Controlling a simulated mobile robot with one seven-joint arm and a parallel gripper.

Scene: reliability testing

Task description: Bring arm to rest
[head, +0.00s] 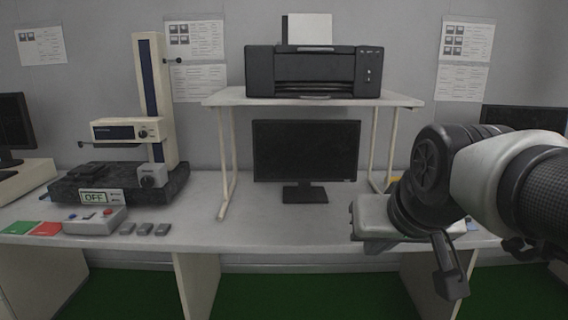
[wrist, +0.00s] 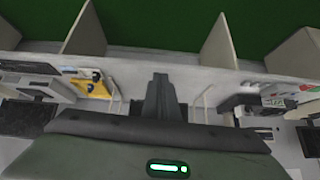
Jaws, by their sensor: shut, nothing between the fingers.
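My arm reaches in from the right side of the head view, over the right part of the workbench (head: 285,232). Its dark end hangs near the bench's front edge, with a dark finger-like part pointing down. In the wrist view my gripper (wrist: 158,85) shows as dark fingers close together, shut and empty. The arm hides part of the bench's right side.
A black printer (head: 313,72) stands on a white raised shelf (head: 225,97), with a monitor (head: 305,151) below. At left are a measuring stand (head: 148,95) and a control box (head: 95,221). A yellow item (wrist: 92,86) lies on the bench. The bench's middle front is clear.

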